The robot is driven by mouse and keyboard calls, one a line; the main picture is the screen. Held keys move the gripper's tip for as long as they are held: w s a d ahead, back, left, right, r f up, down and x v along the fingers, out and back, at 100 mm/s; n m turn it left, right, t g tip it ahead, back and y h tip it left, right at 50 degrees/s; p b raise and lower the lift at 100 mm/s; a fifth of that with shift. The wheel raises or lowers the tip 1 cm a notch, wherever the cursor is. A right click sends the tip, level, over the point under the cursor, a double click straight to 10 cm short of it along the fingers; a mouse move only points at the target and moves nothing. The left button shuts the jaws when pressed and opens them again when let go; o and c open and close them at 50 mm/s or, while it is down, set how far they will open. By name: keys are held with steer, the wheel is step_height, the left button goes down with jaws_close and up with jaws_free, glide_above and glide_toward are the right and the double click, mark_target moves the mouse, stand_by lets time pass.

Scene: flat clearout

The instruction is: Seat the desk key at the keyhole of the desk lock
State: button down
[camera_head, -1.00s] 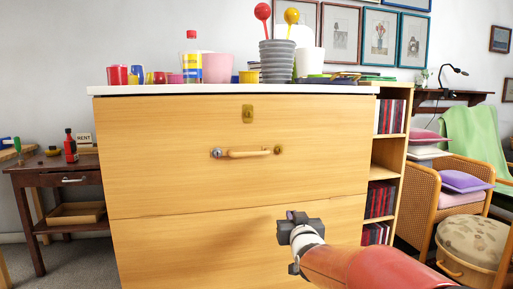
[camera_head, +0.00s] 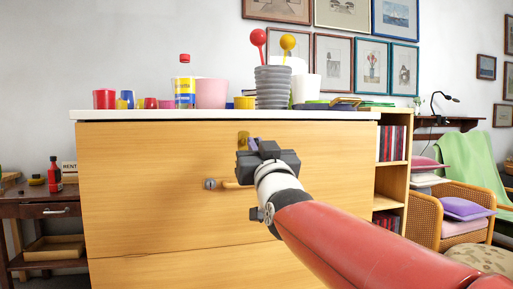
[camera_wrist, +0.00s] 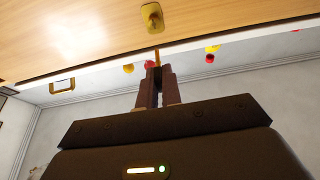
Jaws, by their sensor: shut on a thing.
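The desk lock is a brass plate (camera_head: 242,138) on the upper drawer front, partly hidden by my gripper in the head view. In the wrist view the whole lock plate (camera_wrist: 152,15) shows, with a dark keyhole in it. My gripper (camera_head: 255,145) is raised in front of the drawer, just right of the plate in the head view. In the wrist view my gripper (camera_wrist: 157,75) is shut on the desk key (camera_wrist: 157,56), a thin yellow-orange piece jutting from the fingertips. The key's tip points toward the plate and appears apart from it; its depth is unclear.
The drawer handle (camera_head: 230,184) sticks out just below the lock, partly behind my gripper. Cups, a bottle (camera_head: 184,85) and stacked pots (camera_head: 272,88) stand on the white top (camera_head: 150,115). A bookshelf (camera_head: 391,175) adjoins at right.

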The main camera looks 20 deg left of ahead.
steer(key=shift+s+f+b, duration=0.1)
steer(key=shift+f+b, duration=0.1)
steer(key=shift+b, duration=0.1)
steer(key=shift+r, duration=0.15)
steer(key=shift+w+a+p, duration=0.2)
steer(key=shift+w+a, duration=0.2)
steer(key=shift+w, duration=0.3)
steer(key=shift+w+a+p, duration=0.2)
steer(key=shift+w+a, duration=0.25)
steer(key=shift+w, duration=0.25)
steer(key=shift+w+a+p, duration=0.2)
steer(key=shift+w+a, duration=0.2)
steer(key=shift+w, duration=0.3)
steer(key=shift+b, duration=0.6)
steer(key=shift+w, duration=0.15)
steer(key=shift+w+a, duration=0.25)
steer(key=shift+w, duration=0.05)
steer(key=shift+w+a+p, duration=0.25)
steer(key=shift+w+p, duration=0.2)
steer(key=shift+p, duration=0.05)
